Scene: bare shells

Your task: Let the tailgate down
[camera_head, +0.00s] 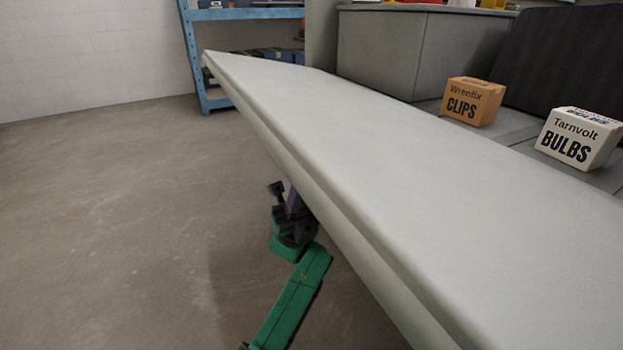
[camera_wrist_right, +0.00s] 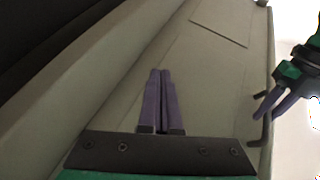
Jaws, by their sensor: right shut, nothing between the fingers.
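The tailgate (camera_head: 400,170) is a long pale grey-green panel that runs from the upper left to the lower right of the head view. It slopes in the picture, and its rounded edge faces the open floor. My left gripper (camera_head: 291,198) is beside and under that edge, its tips partly hidden by the panel. In the right wrist view my left gripper (camera_wrist_right: 270,106) has parted purple fingers close to a panel edge. My right gripper (camera_wrist_right: 160,75) is shut and empty in front of a pale panel face (camera_wrist_right: 205,75). The tailgate hides it from the head view.
A Clips box (camera_head: 472,101) and a Bulbs box (camera_head: 578,138) stand on the bed behind the tailgate. A grey chest (camera_head: 405,50) and a dark panel (camera_head: 560,50) are behind them. A blue shelf (camera_head: 193,60) stands at the back. The floor (camera_head: 110,210) at left is clear.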

